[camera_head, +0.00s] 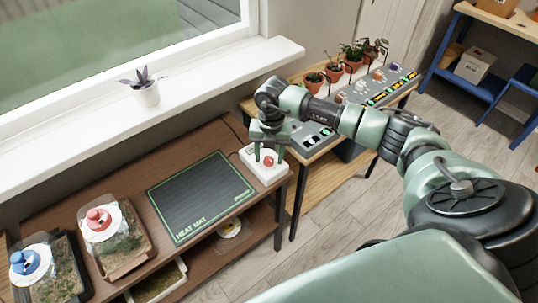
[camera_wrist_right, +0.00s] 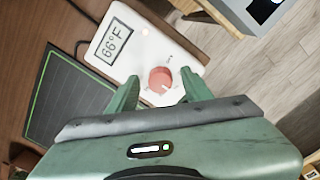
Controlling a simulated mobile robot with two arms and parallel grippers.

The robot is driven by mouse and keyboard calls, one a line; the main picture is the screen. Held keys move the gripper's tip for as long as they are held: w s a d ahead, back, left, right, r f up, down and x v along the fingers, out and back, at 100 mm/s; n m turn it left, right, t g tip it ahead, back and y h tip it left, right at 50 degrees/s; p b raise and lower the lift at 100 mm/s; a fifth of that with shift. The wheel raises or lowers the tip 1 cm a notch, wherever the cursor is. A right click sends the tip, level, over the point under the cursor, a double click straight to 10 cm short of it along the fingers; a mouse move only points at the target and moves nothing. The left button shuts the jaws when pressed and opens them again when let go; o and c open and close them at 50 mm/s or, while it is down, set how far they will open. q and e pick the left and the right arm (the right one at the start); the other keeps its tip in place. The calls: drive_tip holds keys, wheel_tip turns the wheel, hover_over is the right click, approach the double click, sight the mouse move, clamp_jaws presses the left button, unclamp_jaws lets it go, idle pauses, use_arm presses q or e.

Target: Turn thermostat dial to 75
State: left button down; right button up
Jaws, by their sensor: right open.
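The thermostat (camera_head: 264,172) is a white box at the right end of the brown table. In the right wrist view the thermostat (camera_wrist_right: 145,47) shows a display (camera_wrist_right: 115,42) reading 66°F. Its round red dial (camera_wrist_right: 161,80) has a light pointer mark; the dial (camera_head: 268,161) also shows in the head view. My right gripper (camera_head: 268,155) is open above the thermostat. In the right wrist view its two green fingers (camera_wrist_right: 162,93) are spread on either side of the dial, apart from it as far as I can see. My left gripper is not in view.
A black heat mat (camera_head: 201,195) with a green border lies left of the thermostat. A second table with several potted plants (camera_head: 331,72) and a grey panel stands behind.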

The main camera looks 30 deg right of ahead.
sight(270, 158)
wheel_tip(270, 158, up, 8)
drive_tip(key=shift+s+d+f+b, duration=0.1)
drive_tip(key=shift+b, duration=0.4)
